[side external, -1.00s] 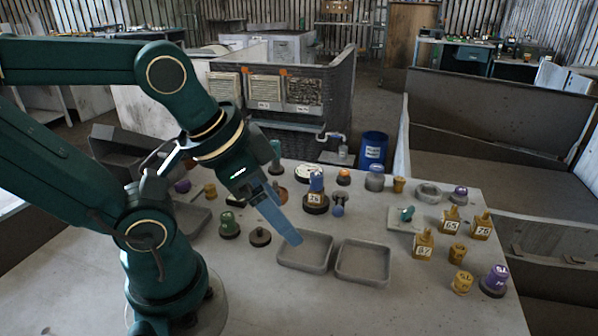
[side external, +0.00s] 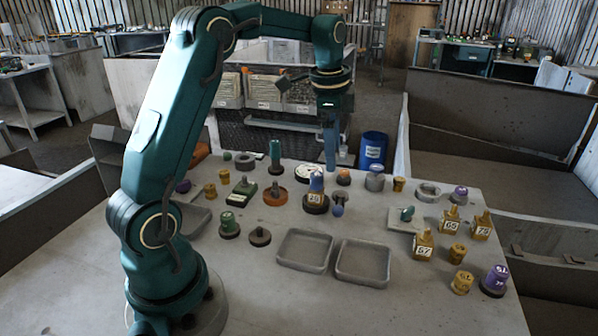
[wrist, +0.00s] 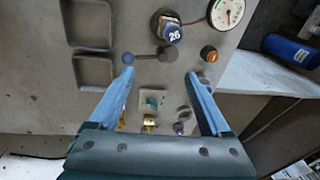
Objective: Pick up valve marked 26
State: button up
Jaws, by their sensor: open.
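The valve marked 26 (side external: 316,193) stands upright near the middle of the table, with a blue top, a tan body bearing a white label and a dark round base. In the wrist view, its blue top and the number 26 (wrist: 170,33) show above the fingertips, outside the space between them. My gripper (side external: 331,167) points down, its blue fingers apart and empty. In the side view it hangs above the far part of the table, behind and slightly right of the valve. Its two fingers also show in the wrist view (wrist: 159,76).
A blue-ended lever part (side external: 338,206) is close to the valve's right. A white dial gauge (side external: 304,173) and an orange-topped part (side external: 343,178) stand behind it. Two empty grey trays (side external: 303,267) lie in front. Several yellow numbered parts (side external: 423,246) are at right.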

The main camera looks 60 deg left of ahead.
aim_at(316, 174)
jog(key=shift+n+g+h, duration=0.4)
jog(key=shift+n+g, duration=0.2)
jog(key=shift+g, duration=0.2)
jog(key=a+f, duration=0.1)
jog(key=f, duration=0.1)
jog(key=a+f, duration=0.3)
jog(key=f, duration=0.2)
jog(key=shift+s+a, duration=0.2)
jog(key=shift+s, duration=0.05)
jog(key=shift+s+a+f, duration=0.1)
jog(key=shift+f, duration=2.5)
grip_shut()
